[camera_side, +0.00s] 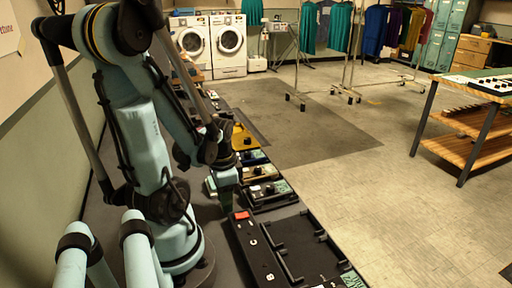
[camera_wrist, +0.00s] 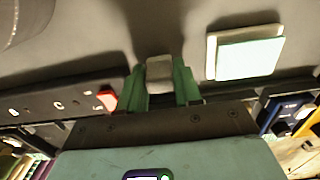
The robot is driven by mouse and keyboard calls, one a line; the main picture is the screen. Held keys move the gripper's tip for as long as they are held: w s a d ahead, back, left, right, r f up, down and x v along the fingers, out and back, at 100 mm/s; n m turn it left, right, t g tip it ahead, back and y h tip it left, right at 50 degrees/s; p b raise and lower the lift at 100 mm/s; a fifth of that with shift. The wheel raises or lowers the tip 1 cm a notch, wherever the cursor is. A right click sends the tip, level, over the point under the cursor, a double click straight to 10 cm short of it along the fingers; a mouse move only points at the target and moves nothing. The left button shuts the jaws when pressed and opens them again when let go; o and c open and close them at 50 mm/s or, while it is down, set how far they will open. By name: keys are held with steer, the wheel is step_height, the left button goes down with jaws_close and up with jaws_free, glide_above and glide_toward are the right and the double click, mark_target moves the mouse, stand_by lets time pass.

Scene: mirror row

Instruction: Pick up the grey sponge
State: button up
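The grey sponge (camera_wrist: 160,74) is a small light grey block in the wrist view, between the two green fingers of my gripper (camera_wrist: 161,84). Both fingers appear to press on its sides, and it sticks out a little past their tips. I cannot tell whether it touches the surface below. In the side view my gripper (camera_side: 227,203) points down just left of the dark row of trays. The sponge cannot be made out there.
A green and white pad (camera_wrist: 245,52) lies close beside my gripper in the wrist view. A black panel with a red block (camera_wrist: 106,99) is on the other side. In the side view, small devices (camera_side: 263,173) and an empty black tray (camera_side: 300,245) line the row.

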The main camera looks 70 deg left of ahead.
steer(key=shift+c, duration=1.2)
steer(key=shift+r, duration=0.2)
steer(key=shift+r, duration=1.05)
steer(key=shift+d+r, duration=0.15)
steer(key=shift+r, duration=0.75)
steer(key=w+d+r, duration=0.3)
steer(key=d+r, duration=0.3)
steer(key=d, duration=0.5)
steer(key=shift+r, duration=0.35)
